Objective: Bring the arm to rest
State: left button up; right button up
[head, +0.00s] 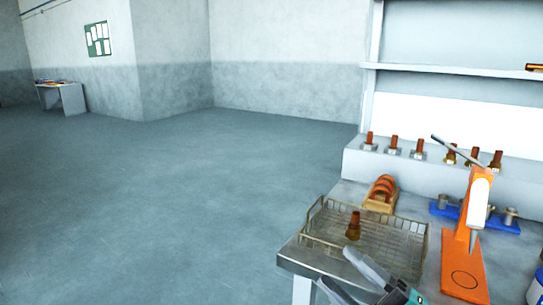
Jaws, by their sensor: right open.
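My right gripper (352,273) shows at the bottom, in front of the near edge of the workbench (297,255). Its grey fingers are open and hold nothing that I can see. A wire mesh basket (318,226) stands on the bench just beyond it. A copper-and-brass fitting (354,227) stands upright in the basket, apart from the fingers. My left gripper is not in view.
An orange press (459,255) with a lever stands right of the basket. A wooden holder with orange rings (381,193) and a blue rack (503,222) are behind. Several fittings stand on a raised ledge (356,158). The floor (160,210) to the left is clear.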

jog(key=d+f+m+t+h, duration=0.2)
jog(key=d+f+m+h, duration=0.2)
jog(key=f+m+h, duration=0.75)
jog(key=s+d+f+m+g+h, duration=0.1)
jog(key=s+f+m+g, duration=0.2)
jog(key=s+f, duration=0.3)
jog(key=s+d+f+m+g+h, duration=0.1)
jog(key=s+f+m, duration=0.4)
jog(key=f, duration=0.7)
jog(key=shift+s+d+m+g+h, duration=0.15)
jog(key=shift+s+m+g+h, duration=0.25)
jog(key=shift+g, duration=0.8)
